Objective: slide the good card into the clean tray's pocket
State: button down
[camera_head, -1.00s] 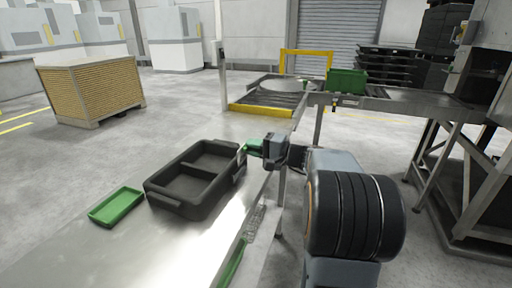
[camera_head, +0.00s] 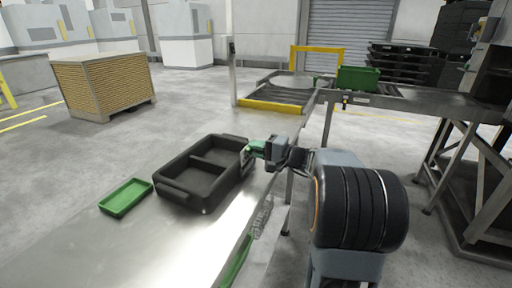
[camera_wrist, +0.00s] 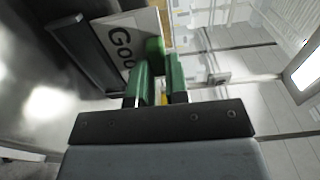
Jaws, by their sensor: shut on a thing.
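The good card (camera_wrist: 122,42), white with large dark letters "Goo" showing, is in the wrist view just beyond my fingertips. My gripper (camera_wrist: 160,80) has green fingers and is shut on the card; a round green part (camera_wrist: 154,46) shows at its edge. A dark tray (camera_head: 171,190) with two compartments lies on the metal table. In the head view my gripper (camera_head: 257,148) is at the tray's right end, with the card's pale edge (camera_head: 246,156) close to that end wall. A dark wall (camera_wrist: 80,52) lies beside the card in the wrist view. I cannot tell whether the card is in a pocket.
A small green tray (camera_head: 126,197) lies left of the dark tray on the metal table (camera_head: 150,245). A green strip (camera_head: 236,262) lies near the table's right edge. A green crate (camera_head: 358,79) stands on the conveyor behind. The near table surface is mostly clear.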

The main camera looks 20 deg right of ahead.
aim_at(249, 156)
jog(key=shift+f+b, duration=0.65)
jog(key=shift+b, duration=0.05)
jog(key=shift+f+b, duration=0.15)
jog(key=shift+b, duration=0.4)
jog(key=shift+f+b, duration=0.35)
jog(key=shift+b, duration=0.25)
jog(key=shift+f+b, duration=0.45)
jog(key=shift+b, duration=0.2)
dwell(0.3)
dwell(0.5)
jog(key=c, duration=1.1)
grip_release()
jog(key=shift+o, duration=0.2)
jog(key=shift+f, duration=0.15)
jog(key=shift+d, duration=0.1)
